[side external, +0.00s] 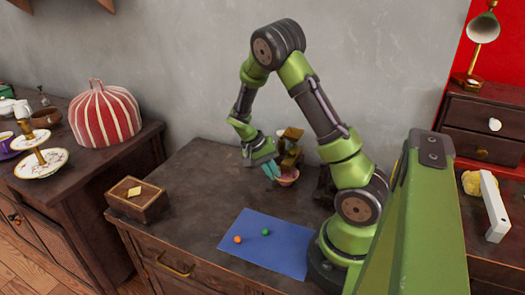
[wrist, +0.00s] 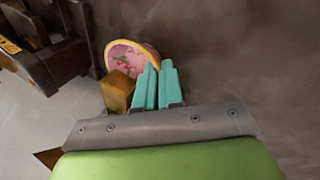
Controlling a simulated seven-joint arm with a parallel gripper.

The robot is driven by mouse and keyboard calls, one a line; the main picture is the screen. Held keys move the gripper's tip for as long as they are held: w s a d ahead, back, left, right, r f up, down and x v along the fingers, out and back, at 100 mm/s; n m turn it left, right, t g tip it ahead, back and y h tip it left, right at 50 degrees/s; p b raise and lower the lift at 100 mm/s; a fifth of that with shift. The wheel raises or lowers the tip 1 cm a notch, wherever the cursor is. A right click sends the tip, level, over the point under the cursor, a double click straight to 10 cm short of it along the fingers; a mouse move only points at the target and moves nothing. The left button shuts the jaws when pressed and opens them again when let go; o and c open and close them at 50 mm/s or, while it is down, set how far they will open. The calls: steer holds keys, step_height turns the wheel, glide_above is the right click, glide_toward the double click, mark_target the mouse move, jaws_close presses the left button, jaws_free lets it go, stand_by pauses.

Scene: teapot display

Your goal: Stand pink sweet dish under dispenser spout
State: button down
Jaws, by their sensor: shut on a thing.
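The pink sweet dish (side external: 289,177) is a small pink bowl at the front foot of the brown and yellow dispenser (side external: 290,147), near the wall. In the wrist view the dish (wrist: 123,58) shows a yellow rim and a green and red pattern inside, and looks tilted. My gripper (side external: 271,171) has teal fingers and is shut on the dish's rim. The fingers (wrist: 157,88) also show in the wrist view, close together at the dish's near right edge. The spout cannot be made out clearly, nor whether the dish is directly below it.
A brass-coloured block (wrist: 117,92) is close left of the fingers. A dark wooden object (wrist: 58,50) stands farther left. On the dark cabinet top lie a blue mat (side external: 262,246) with an orange and a green ball, and a wooden box (side external: 137,199). The cabinet's middle is clear.

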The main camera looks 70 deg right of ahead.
steer(key=shift+d, duration=0.3)
steer(key=shift+f, duration=0.3)
stand_by(0.5)
steer(key=c, duration=1.2)
jaws_free()
steer(key=shift+s, duration=0.1)
steer(key=shift+r, duration=0.1)
